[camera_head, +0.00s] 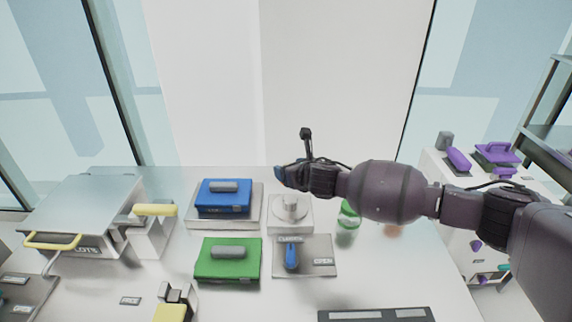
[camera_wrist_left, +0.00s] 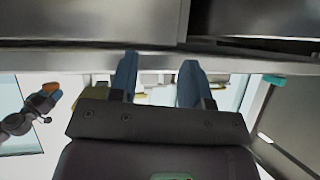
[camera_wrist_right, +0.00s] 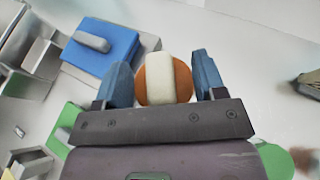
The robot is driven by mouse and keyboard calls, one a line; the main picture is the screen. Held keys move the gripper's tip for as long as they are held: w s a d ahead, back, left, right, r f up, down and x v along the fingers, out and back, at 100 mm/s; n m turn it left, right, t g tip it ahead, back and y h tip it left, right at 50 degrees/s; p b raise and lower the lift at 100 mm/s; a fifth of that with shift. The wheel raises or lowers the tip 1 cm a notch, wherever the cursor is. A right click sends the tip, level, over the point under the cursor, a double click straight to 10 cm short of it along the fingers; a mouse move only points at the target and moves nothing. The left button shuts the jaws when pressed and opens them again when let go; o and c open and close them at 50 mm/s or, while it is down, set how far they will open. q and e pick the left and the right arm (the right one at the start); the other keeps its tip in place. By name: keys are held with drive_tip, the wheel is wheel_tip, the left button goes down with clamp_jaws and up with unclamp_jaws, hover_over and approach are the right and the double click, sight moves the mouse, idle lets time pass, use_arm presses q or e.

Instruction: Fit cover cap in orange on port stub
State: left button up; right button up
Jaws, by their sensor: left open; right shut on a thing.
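My right gripper (camera_head: 282,174) is raised above the back of the table, its blue fingers closed on the orange cover cap (camera_wrist_right: 144,84). The cap is a round orange disc with a cream bar across it, held between both fingertips in the right wrist view. The cap also shows at my right gripper in the left wrist view (camera_wrist_left: 50,87). The likely port stub (camera_head: 291,201) is a round grey stub on a square metal base, below the right gripper in the head view. It cannot be made out in the right wrist view. My left gripper (camera_wrist_left: 158,82) is open and empty.
A blue lidded box (camera_head: 222,203) and a green one (camera_head: 228,266) stand left of the stub. A panel with a blue lever (camera_head: 291,255) lies in front. A green round item (camera_head: 348,216) is to the right. Metal surfaces (camera_wrist_left: 90,22) lie close ahead of the left gripper.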

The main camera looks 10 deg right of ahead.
drive_tip(key=shift+s+f+b, duration=0.15)
drive_tip(key=shift+f+b, duration=0.45)
drive_tip(key=shift+b, duration=0.1)
wheel_tip(320, 180, down, 3)
drive_tip(key=b, duration=0.3)
drive_tip(key=shift+f+b, duration=0.35)
drive_tip(key=shift+f, duration=0.6)
drive_tip(key=shift+p, duration=0.35)
drive_tip(key=shift+r+p, duration=0.1)
drive_tip(key=shift+p, duration=0.25)
idle(0.5)
